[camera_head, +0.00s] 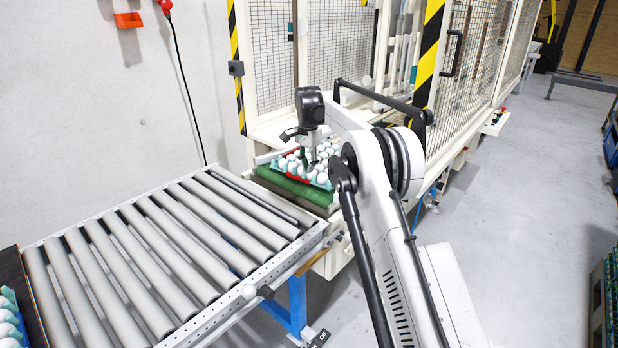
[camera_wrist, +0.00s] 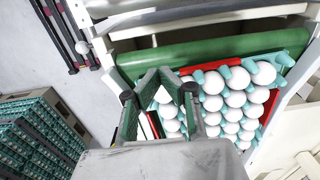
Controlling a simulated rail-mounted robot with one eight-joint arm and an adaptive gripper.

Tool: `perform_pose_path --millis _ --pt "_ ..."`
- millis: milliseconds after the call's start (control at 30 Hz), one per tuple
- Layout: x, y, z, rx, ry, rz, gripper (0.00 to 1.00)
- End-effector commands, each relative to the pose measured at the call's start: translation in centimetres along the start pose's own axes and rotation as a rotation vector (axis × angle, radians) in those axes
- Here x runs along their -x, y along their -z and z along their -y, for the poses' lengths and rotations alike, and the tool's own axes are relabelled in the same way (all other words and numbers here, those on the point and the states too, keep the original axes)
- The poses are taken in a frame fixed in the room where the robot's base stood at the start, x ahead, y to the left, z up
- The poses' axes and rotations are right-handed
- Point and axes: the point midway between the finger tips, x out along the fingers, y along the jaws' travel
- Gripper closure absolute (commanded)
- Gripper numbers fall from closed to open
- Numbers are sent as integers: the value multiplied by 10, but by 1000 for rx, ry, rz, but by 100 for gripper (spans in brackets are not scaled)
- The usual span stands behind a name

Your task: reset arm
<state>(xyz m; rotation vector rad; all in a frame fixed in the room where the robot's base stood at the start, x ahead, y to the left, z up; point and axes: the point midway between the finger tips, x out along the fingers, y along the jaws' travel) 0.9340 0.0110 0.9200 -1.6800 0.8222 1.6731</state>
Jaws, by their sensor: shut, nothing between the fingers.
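My gripper (camera_head: 309,158) hangs from my raised arm over an egg tray at the end of the green belt. In the wrist view my gripper (camera_wrist: 168,88) shows its two dark green fingers, shut with nothing between them. In the head view the tray's eggs (camera_head: 323,177) show around and behind my gripper, which hides part of the tray. I cannot tell the exact height of the fingers above the eggs.
A green roller belt (camera_head: 290,185) lies in front of the tray. A grey roller conveyor (camera_head: 165,250) extends left, with another egg tray (camera_head: 8,320) at its far left edge. A mesh safety cage (camera_head: 340,50) stands behind. Stacked crates (camera_wrist: 40,130) show left in the wrist view.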

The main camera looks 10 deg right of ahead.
Motion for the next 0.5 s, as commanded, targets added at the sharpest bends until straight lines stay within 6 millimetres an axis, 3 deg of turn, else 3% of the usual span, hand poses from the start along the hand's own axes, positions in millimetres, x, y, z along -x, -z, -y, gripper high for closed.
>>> perform_pose_path --millis 267,500 --pt "24 -2 -3 11 6 -4 100" --pt "76 -19 -27 91 47 -39 100"
